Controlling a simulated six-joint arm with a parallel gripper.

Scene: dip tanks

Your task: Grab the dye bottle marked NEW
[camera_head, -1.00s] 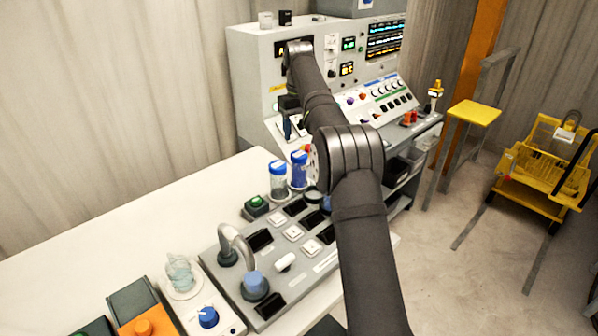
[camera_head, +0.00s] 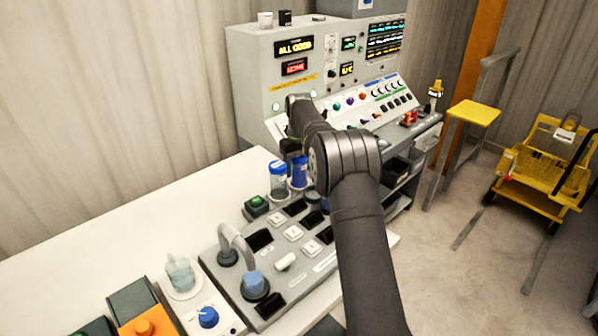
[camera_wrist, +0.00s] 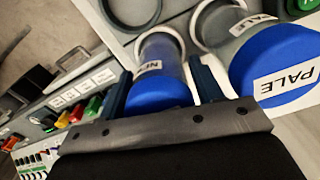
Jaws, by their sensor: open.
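The dye bottle marked NEW (camera_wrist: 158,92) has a blue cap and a label that reads upside down in the wrist view. It stands upright in a round white holder; in the head view it is the right-hand blue bottle (camera_head: 299,172). My gripper (camera_wrist: 158,68) is open, with one finger on each side of this bottle in the wrist view. I cannot tell whether the fingertips are level with it or touch it. In the head view my gripper (camera_head: 291,147) is just above the bottles, partly hidden by my arm.
A second bottle marked PALE (camera_wrist: 275,65), clear-bodied with a blue cap, stands close beside the right finger; it also shows in the head view (camera_head: 278,182). A green-button box (camera_head: 256,206) and a grey tank panel (camera_head: 285,250) are near. The white table (camera_head: 130,235) is clear at left.

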